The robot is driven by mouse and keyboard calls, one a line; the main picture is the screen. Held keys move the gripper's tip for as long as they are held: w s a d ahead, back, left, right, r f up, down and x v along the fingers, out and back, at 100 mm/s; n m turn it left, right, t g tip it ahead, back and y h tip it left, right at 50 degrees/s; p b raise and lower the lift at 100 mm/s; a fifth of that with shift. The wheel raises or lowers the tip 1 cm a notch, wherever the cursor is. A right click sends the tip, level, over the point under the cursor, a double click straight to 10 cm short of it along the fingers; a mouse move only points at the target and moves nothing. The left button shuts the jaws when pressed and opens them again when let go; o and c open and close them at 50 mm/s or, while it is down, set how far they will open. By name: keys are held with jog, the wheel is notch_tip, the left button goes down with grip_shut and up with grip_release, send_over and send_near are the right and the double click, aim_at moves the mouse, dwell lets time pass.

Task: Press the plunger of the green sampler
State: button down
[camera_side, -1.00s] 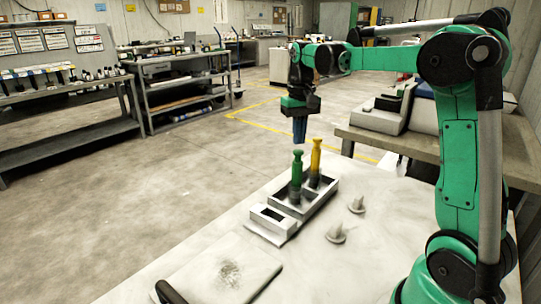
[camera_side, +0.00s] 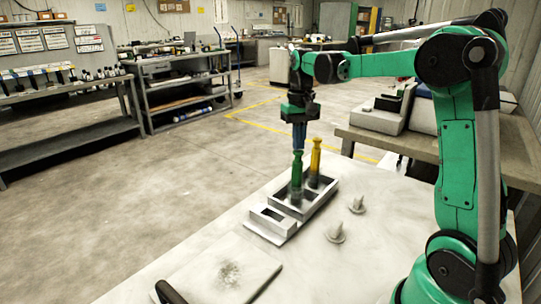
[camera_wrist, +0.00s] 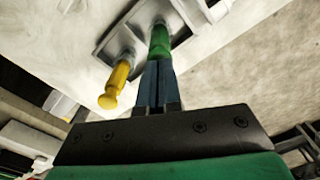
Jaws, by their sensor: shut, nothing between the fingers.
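The green sampler (camera_side: 296,180) stands upright in a grey rack (camera_side: 318,207) on the pale table. It also shows in the wrist view (camera_wrist: 159,42), just beyond my fingertips. The yellow sampler (camera_side: 315,162) stands upright in the same rack, behind and to the right; in the wrist view (camera_wrist: 116,84) it is left of my fingers. My gripper (camera_side: 298,148) points down, fingers shut and empty, directly above the green sampler's top. The fingertips (camera_wrist: 157,64) overlap the sampler's top in the wrist view, so I cannot tell whether they touch.
A low grey holder with an opening (camera_side: 270,216) sits in front of the rack. Two small pale cones (camera_side: 336,233) (camera_side: 356,204) stand to its right. A pale flat slab (camera_side: 222,272) lies at the table's near end. The table's right side is mostly clear.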

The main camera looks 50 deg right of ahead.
jog(key=shift+f, duration=0.9)
dwell(0.5)
jog(key=shift+r, duration=3.55)
jog(key=shift+a, duration=0.1)
jog(key=shift+a, duration=0.35)
jog(key=s+a+f+n+t, duration=0.3)
jog(key=a, duration=0.5)
jog(key=s+a+f+n+t, duration=0.3)
jog(key=s+a+f+t, duration=0.1)
jog(key=a, duration=0.4)
jog(key=shift+f, duration=0.25)
